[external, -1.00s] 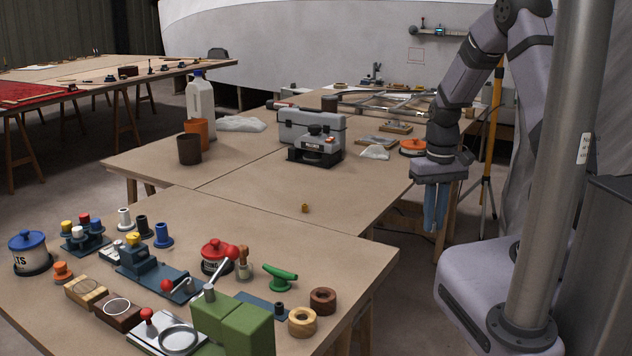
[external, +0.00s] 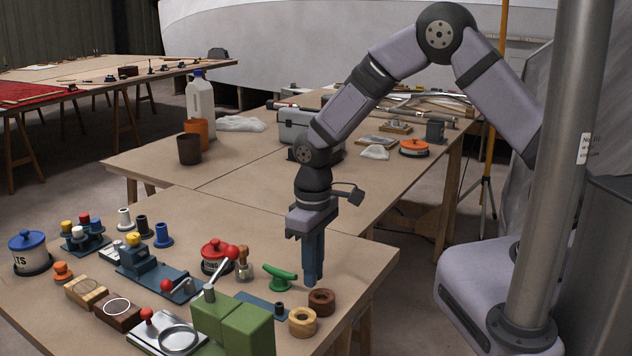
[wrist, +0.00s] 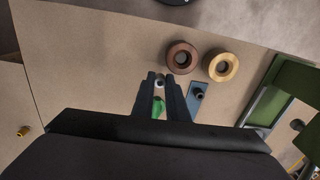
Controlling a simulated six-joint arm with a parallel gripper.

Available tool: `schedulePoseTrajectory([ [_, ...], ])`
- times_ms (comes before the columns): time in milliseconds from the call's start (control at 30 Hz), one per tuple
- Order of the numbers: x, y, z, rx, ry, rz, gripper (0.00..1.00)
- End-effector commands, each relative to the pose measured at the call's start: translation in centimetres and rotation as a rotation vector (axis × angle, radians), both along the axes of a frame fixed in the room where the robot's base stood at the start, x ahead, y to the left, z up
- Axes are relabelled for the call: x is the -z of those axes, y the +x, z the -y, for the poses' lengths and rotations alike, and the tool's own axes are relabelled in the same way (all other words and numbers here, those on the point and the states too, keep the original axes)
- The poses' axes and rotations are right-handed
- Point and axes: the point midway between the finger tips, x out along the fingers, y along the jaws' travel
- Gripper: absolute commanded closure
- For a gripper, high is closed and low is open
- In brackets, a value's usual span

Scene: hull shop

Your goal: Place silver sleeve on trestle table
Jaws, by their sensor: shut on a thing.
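My gripper (external: 313,278) points straight down over the right part of the near trestle table (external: 358,258). In the wrist view its fingers (wrist: 160,82) are closed on a small pale metallic ring shape, the silver sleeve (wrist: 159,83), seen end-on between the tips. The fingers hide most of the sleeve, and I cannot make it out in the external view. The fingertips are close above the tabletop, just behind the dark brown ring (external: 322,300); I cannot tell whether the sleeve touches the table.
A pale wooden ring (external: 302,321), a green-handled tool (external: 280,277) and a blue plate with a dark peg (external: 262,306) are close by. The tabletop towards the right edge is clear.

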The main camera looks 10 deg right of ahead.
Motion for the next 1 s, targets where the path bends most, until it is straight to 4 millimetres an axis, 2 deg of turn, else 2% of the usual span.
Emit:
schedulePoseTrajectory([
  [33,-0.1,-0.6,-1.7,-0.027,0.001,0.001,1.00],
  [100,-0.3,-1.2,-3.6,-0.044,0.000,0.000,1.00],
  [300,-1.5,-2.1,-8.5,-0.004,0.003,0.001,1.00],
  [500,-4.0,-0.6,-11.4,0.207,0.003,0.001,1.00],
  [700,-6.8,0.3,-12.7,0.484,0.002,0.000,1.00],
  [1000,-7.1,-0.6,-11.2,0.820,0.000,-0.001,1.00],
])
